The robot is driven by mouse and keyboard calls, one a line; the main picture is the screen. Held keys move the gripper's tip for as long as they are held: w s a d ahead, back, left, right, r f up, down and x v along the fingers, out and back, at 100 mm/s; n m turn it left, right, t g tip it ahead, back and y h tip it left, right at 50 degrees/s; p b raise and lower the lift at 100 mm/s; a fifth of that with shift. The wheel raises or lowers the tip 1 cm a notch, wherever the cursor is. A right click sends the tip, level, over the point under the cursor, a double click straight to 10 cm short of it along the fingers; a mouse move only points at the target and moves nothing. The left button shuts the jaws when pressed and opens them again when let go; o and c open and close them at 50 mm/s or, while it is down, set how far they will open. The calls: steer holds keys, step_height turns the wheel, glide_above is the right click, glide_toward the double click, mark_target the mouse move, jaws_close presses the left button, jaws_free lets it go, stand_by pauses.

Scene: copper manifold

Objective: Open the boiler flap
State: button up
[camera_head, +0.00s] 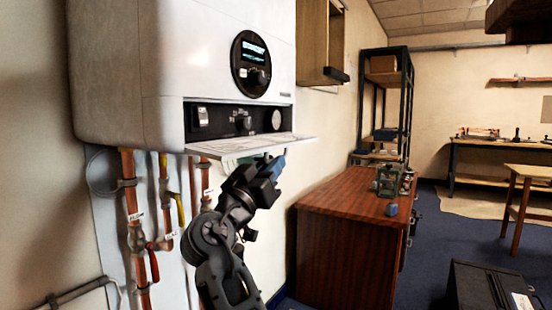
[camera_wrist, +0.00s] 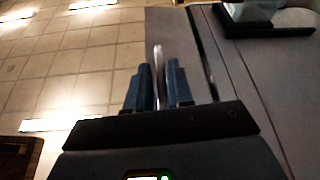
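The white boiler (camera_head: 180,75) hangs on the wall at upper left in the head view. Its flap (camera_head: 255,147) sticks out about level below a dark control recess, so the recess with its knob and gauge shows. My gripper (camera_head: 277,166) is under the flap's outer part, its blue fingertips close to the underside. In the wrist view, the blue fingers of my gripper (camera_wrist: 158,88) stand close on both sides of a thin pale strip, which looks like part of the flap. The grey panel behind them (camera_wrist: 180,50) seems to be the flap's face. The exact contact is hard to see.
Copper pipes (camera_head: 136,220) with valves run down the wall below the boiler, left of my arm. A brown wooden cabinet (camera_head: 350,235) stands to the right of my arm. A wall cupboard (camera_head: 320,45) hangs right of the boiler.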

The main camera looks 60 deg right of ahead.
steer(key=shift+x, duration=1.3)
steer(key=shift+c, duration=0.3)
jaws_close()
